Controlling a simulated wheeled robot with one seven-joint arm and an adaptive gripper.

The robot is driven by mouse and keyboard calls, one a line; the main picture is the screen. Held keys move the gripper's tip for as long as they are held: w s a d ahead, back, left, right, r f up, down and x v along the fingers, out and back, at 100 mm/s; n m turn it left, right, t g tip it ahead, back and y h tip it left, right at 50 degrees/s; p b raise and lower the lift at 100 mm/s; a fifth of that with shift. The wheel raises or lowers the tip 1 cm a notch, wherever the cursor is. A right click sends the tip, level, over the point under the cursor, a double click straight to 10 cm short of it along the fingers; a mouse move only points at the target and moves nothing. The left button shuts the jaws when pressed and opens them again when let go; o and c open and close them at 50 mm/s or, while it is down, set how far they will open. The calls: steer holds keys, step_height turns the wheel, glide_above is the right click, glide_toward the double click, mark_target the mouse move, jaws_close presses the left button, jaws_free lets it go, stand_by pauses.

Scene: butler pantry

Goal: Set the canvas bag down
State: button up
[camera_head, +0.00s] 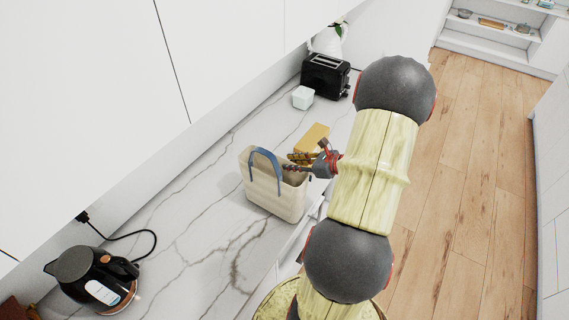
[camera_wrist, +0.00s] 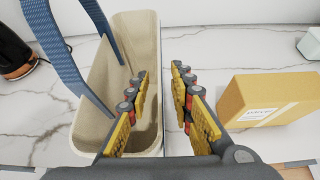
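The canvas bag (camera_head: 272,192) is beige with blue handles and stands upright at the counter's front edge; it looks to rest on the marble, but I cannot be sure of contact. In the wrist view the open bag (camera_wrist: 98,92) fills the left half and looks empty. My gripper (camera_head: 291,163) is at the bag's right rim. In the wrist view my gripper (camera_wrist: 160,70) has its fingers apart, one inside the bag and one outside, straddling the right wall with visible gaps. The blue handles lie left of the fingers.
A yellow box (camera_head: 312,137) stands close to the right of the bag. A white cube-shaped container (camera_head: 303,97) and a black toaster (camera_head: 326,76) are farther back. A black kettle (camera_head: 92,278) is at the near left. Marble counter (camera_head: 190,210) between kettle and bag is clear.

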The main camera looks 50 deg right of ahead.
steer(key=v, duration=0.7)
steer(key=shift+s+r, duration=0.15)
steer(key=shift+s, duration=0.15)
